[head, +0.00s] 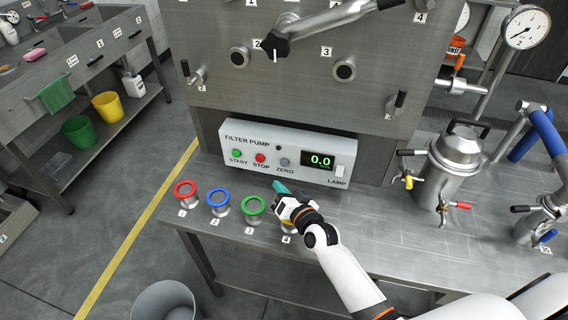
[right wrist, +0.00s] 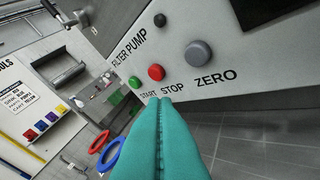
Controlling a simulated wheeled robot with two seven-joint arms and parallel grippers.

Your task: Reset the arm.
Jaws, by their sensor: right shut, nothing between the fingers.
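My right gripper (head: 281,188) is over the steel bench, in front of the filter pump panel (head: 262,147). Its teal fingers (right wrist: 163,125) are shut with nothing between them, and in the right wrist view they point at the panel just below the STOP button. The green START (head: 236,154), red STOP (head: 260,158) and grey ZERO (head: 285,162) buttons are uncovered, with the fingertips apart from them in the head view. The display (head: 318,160) reads 0.0. My left gripper is not in view.
Red (head: 185,189), blue (head: 217,197) and green (head: 254,205) ringed fittings stand along the bench's front edge; another, numbered 4, is partly hidden behind my gripper. A steel lidded vessel (head: 450,170) stands to the right. The bench between panel and vessel is clear.

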